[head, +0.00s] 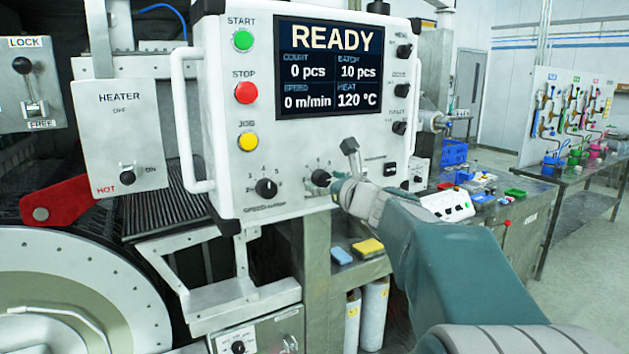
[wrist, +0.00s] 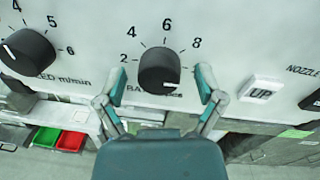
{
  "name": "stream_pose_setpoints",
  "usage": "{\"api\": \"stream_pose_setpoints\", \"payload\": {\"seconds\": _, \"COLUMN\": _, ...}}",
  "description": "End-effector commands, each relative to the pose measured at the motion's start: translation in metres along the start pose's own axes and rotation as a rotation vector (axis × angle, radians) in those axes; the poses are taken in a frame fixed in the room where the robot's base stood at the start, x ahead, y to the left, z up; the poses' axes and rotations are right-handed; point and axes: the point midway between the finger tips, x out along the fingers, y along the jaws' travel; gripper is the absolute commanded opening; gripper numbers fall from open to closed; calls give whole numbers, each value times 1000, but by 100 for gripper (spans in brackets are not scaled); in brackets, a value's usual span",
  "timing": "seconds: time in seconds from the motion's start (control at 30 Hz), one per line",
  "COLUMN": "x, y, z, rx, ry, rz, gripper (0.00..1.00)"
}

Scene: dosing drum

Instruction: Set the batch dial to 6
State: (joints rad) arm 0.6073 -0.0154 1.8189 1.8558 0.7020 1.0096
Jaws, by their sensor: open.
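The batch dial (wrist: 158,66) is a round black knob on the white panel in the wrist view. The numbers 2, 4, 6 and 8 show around it. Its white mark lies low on the right of the knob, below the 8 and away from the 6. My gripper (wrist: 161,80) is open, with one teal fingertip on each side of the knob. I cannot tell whether they touch it. In the head view the batch dial (head: 320,178) is partly hidden by my gripper (head: 338,186). The screen (head: 330,68) reads READY and 10 pcs under batch.
The speed dial (head: 266,187) is left of the batch dial. Green start (head: 243,40), red stop (head: 246,92) and yellow jog (head: 247,141) buttons sit on the panel. A white handle (head: 187,120) stands out at left.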

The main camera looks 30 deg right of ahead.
Motion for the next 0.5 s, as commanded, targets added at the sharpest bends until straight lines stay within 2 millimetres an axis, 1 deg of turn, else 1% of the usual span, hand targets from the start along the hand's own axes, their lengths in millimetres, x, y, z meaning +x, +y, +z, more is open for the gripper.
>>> {"api": "stream_pose_setpoints", "payload": {"seconds": 0.1, "x": 3, "y": 0, "z": 0, "rx": 0, "ry": 1, "rz": -1, "gripper": 87}}
{"api": "stream_pose_setpoints", "payload": {"seconds": 0.27, "x": 3, "y": 0, "z": 0, "rx": 0, "ry": 1, "rz": -1, "gripper": 87}}
{"api": "stream_pose_setpoints", "payload": {"seconds": 0.3, "x": 3, "y": 0, "z": 0, "rx": 0, "ry": 1, "rz": -1, "gripper": 82}}
{"api": "stream_pose_setpoints", "payload": {"seconds": 0.37, "x": 3, "y": 0, "z": 0, "rx": 0, "ry": 0, "rz": -1, "gripper": 56}}
{"api": "stream_pose_setpoints", "payload": {"seconds": 0.4, "x": 3, "y": 0, "z": 0, "rx": 0, "ry": 0, "rz": -1, "gripper": 38}}
{"api": "stream_pose_setpoints", "payload": {"seconds": 0.47, "x": 3, "y": 0, "z": 0, "rx": 0, "ry": 0, "rz": 0, "gripper": 11}}
{"api": "stream_pose_setpoints", "payload": {"seconds": 0.5, "x": 3, "y": 0, "z": 0, "rx": 0, "ry": 0, "rz": 0, "gripper": 5}}
